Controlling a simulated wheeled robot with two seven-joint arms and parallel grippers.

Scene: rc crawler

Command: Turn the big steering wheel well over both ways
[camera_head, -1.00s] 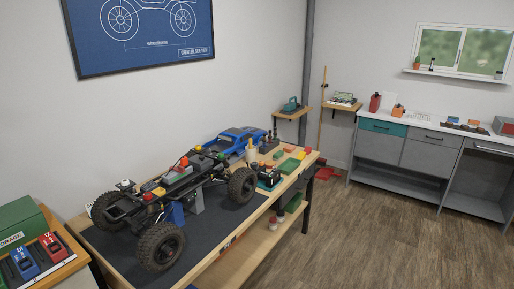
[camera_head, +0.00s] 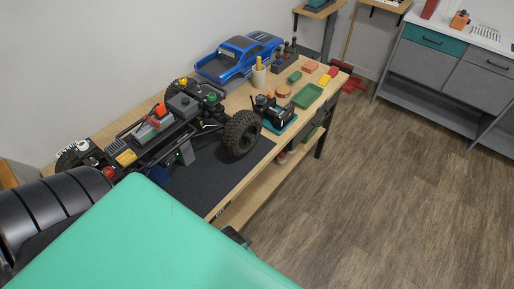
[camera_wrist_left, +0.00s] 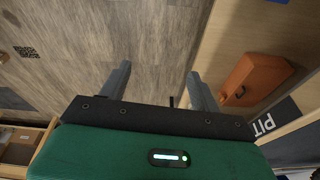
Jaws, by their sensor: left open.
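I cannot clearly make out a big steering wheel in either view. A black device on a teal base (camera_head: 272,112) stands on the bench beside the crawler's nearest wheel; I cannot tell whether it carries the steering wheel. The crawler chassis (camera_head: 150,140) with its black tyres stands on the dark mat, its near end partly hidden by my arm. In the left wrist view my left gripper (camera_wrist_left: 160,88) is open and empty, with wooden flooring seen between its fingers. My right gripper is not in view.
A blue truck body (camera_head: 240,58), a green tray (camera_head: 307,96) and small coloured parts lie at the bench's far end. An orange object (camera_wrist_left: 255,80) shows beside the right finger in the wrist view. The floor (camera_head: 390,190) right of the bench is clear.

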